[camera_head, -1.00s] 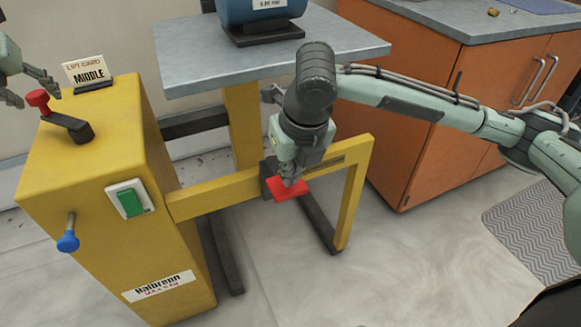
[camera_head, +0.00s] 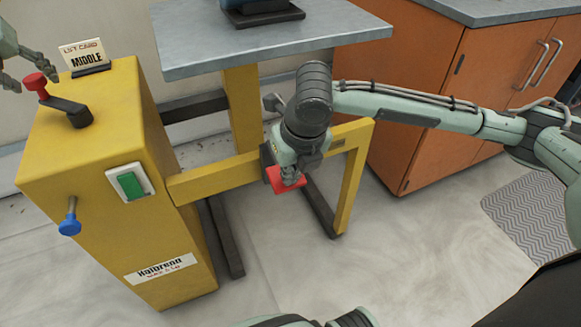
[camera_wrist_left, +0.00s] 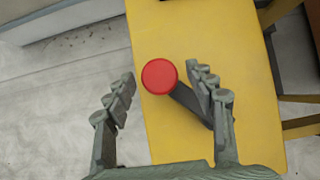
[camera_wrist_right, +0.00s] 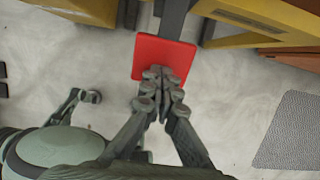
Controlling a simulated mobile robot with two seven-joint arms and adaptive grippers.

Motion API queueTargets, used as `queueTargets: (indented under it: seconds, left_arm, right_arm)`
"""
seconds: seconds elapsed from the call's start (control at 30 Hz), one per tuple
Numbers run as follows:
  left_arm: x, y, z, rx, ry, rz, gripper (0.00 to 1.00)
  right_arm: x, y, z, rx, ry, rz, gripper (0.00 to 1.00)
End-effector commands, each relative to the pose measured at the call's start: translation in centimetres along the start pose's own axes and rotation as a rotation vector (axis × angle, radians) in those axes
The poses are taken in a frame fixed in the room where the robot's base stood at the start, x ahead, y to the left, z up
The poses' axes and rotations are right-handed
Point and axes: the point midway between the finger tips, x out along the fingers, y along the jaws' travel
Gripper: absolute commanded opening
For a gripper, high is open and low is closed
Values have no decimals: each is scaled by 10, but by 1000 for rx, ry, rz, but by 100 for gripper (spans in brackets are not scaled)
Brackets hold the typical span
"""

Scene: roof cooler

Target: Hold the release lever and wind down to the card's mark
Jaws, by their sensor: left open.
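The yellow lift housing (camera_head: 95,170) stands at the left. On its top is a dark crank with a red knob (camera_head: 36,82). A card (camera_head: 84,58) reading "LIFT CARD MIDDLE" stands behind it. My left gripper (camera_head: 28,73) is open at the left edge, near the knob. In the left wrist view the red knob (camera_wrist_left: 160,76) shows between the spread fingers, apparently untouched. A red release pad (camera_head: 280,182) sits on the yellow frame. My right gripper (camera_head: 293,180) is at the pad, fingertips together over its near side in the right wrist view (camera_wrist_right: 160,92); pressure cannot be seen.
The grey lift table (camera_head: 270,45) carries a blue machine (camera_head: 262,8). A green switch (camera_head: 131,185) and a blue knob (camera_head: 69,226) are on the housing. Orange cabinets (camera_head: 430,120) stand behind my right arm. The floor in front is clear.

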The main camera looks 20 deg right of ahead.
Motion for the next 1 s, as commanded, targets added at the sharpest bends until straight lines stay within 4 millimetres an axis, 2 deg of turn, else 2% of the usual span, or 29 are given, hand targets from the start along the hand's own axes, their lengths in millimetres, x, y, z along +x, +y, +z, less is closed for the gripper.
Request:
queueTargets:
  seconds: [0.07,0.47,1.0]
  left_arm:
    - [0,0,0,0,0,0,50]
    - [0,0,0,0,0,0,1]
    - [7,-17,11,1,-2,-2,1]
  right_arm:
    - [2,0,-2,-1,5,0,0]
    - [2,0,-2,-1,6,-1,0]
    - [2,0,-2,-1,6,0,0]
